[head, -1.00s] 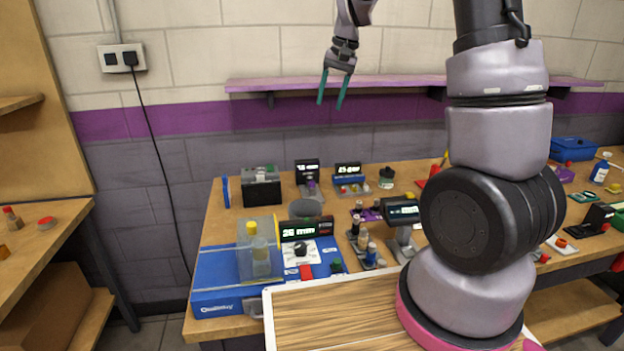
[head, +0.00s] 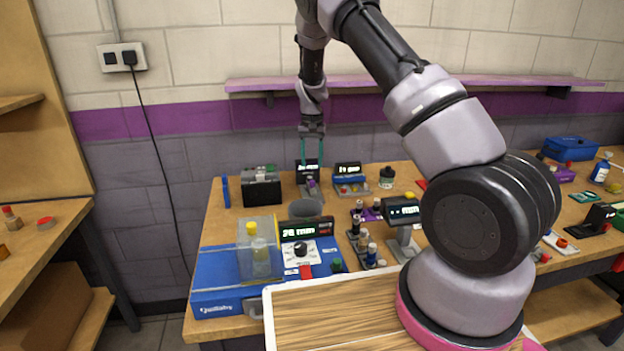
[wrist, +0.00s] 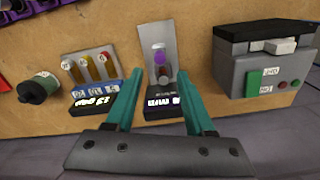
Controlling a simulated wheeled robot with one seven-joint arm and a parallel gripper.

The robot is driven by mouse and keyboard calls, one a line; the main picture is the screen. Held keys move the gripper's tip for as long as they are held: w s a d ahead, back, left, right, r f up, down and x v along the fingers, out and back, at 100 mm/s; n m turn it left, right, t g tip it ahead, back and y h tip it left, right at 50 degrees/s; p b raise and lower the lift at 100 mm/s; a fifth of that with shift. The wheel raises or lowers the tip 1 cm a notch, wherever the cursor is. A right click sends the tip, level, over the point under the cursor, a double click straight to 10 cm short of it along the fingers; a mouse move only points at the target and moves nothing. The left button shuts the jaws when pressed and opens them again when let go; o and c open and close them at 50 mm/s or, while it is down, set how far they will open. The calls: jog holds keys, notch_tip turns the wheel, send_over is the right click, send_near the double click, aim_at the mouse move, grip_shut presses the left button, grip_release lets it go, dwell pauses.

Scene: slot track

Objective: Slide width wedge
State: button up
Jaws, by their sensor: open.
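A small unit with a black display (head: 307,166) and a grey plate (head: 309,190) stands at the back of the bench.
To its right in the head view stands a unit with coloured knobs (head: 351,188); to its left, a grey-black box (head: 261,188).

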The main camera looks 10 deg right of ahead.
aim_at(312, 181)
notch_tip(312, 181, down, 7)
jog(key=shift+f, duration=0.1)
dwell(0.3)
grip_shut()
dwell(1.3)
